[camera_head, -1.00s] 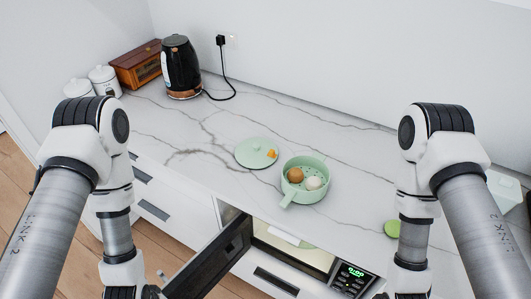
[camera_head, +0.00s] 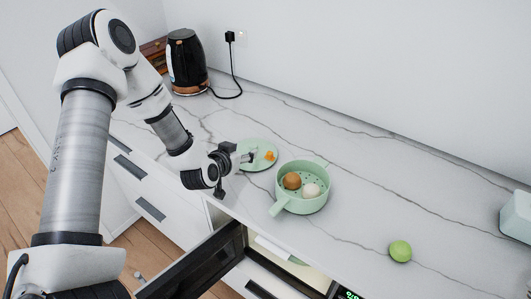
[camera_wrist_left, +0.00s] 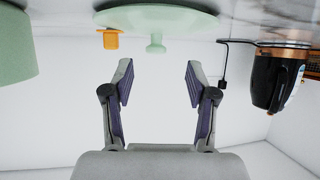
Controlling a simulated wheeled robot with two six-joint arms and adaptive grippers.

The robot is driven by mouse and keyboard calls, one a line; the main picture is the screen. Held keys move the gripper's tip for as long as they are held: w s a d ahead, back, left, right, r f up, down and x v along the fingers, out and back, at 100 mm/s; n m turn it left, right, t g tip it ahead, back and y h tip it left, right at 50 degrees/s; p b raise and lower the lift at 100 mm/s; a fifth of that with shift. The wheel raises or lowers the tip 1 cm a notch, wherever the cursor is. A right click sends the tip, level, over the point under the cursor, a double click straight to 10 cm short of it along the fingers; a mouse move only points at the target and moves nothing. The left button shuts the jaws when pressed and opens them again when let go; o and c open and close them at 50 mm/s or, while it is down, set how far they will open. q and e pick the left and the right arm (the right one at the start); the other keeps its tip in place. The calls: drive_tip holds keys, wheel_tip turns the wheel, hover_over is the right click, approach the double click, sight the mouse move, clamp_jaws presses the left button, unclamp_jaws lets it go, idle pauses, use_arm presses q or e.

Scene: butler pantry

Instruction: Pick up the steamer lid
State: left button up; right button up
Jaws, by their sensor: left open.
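The steamer lid (camera_head: 262,163) is a flat, pale green disc lying on the marble counter, left of the steamer pot. In the left wrist view the lid (camera_wrist_left: 185,20) is at the top, with a small green knob (camera_wrist_left: 156,44) and an orange piece (camera_wrist_left: 111,39) beside the knob. The green steamer pot (camera_head: 301,202) holds a brown egg and a white egg. My left gripper (camera_head: 246,155) is at the lid's left edge in the head view. It is open and empty in the left wrist view (camera_wrist_left: 156,75), pointing toward the knob, apart from it. My right gripper is out of view.
A black kettle (camera_head: 186,62) with a cord stands at the back left. A green round fruit (camera_head: 400,250) lies at the right. An appliance with an open dark door (camera_head: 205,262) is below the counter front. The counter's right middle is clear.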

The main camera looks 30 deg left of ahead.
sight(253, 146)
use_arm(q)
drive_tip(key=shift+w+d+p, duration=0.1)
drive_tip(key=shift+w+p, duration=0.45)
drive_tip(key=shift+w, duration=0.45)
drive_tip(key=x, duration=0.3)
drive_tip(key=shift+w+f, duration=0.25)
drive_tip(key=shift+f, duration=0.05)
drive_tip(key=shift+s+r, duration=0.1)
drive_tip(key=shift+s, duration=0.05)
drive_tip(key=shift+s+r, duration=0.1)
drive_tip(key=shift+s, duration=0.05)
drive_tip(key=c, duration=0.9)
clamp_jaws()
